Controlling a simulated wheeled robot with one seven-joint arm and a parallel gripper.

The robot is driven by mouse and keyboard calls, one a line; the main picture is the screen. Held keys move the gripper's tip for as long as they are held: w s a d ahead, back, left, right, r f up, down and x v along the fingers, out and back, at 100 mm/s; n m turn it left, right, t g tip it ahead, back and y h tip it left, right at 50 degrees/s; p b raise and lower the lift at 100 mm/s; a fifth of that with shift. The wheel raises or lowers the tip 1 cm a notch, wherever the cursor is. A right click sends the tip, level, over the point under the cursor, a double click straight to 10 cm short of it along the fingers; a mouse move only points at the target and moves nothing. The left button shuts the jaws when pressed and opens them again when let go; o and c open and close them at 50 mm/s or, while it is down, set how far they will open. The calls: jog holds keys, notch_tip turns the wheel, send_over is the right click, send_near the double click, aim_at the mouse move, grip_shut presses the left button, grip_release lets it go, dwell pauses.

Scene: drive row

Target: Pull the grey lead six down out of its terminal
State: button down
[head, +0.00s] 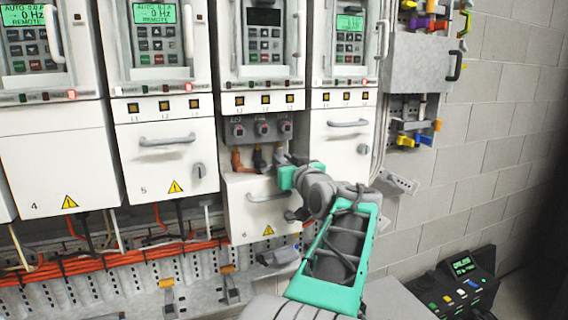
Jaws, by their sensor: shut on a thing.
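Drive six (262,50) has a dark screen. Its lower cover (240,212) sits lowered, baring a row of three terminals. The grey lead (281,150) runs up to the right-hand terminal (285,127). A brown lead (237,160) and a darker lead (259,158) stand to its left under the other two terminals. My gripper (286,163) is shut on the grey lead just below the terminal, coming in from the lower right. Its jaws hide part of the lead, and I cannot tell whether the lead's top is still fully seated.
Drive five's closed cover (165,155) is on the left, and another closed cover (343,140) is close on the right. The lowered cover's handle (268,196) juts out below my gripper. Orange cables (110,262) run along the bottom. A black console (458,280) stands at lower right.

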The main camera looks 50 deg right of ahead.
jog(key=c, duration=1.3)
grip_release()
jog(key=shift+s, duration=0.1)
jog(key=shift+s+a, duration=0.15)
jog(key=shift+s, duration=0.15)
jog(key=b+v, duration=0.2)
jog(key=v, duration=0.5)
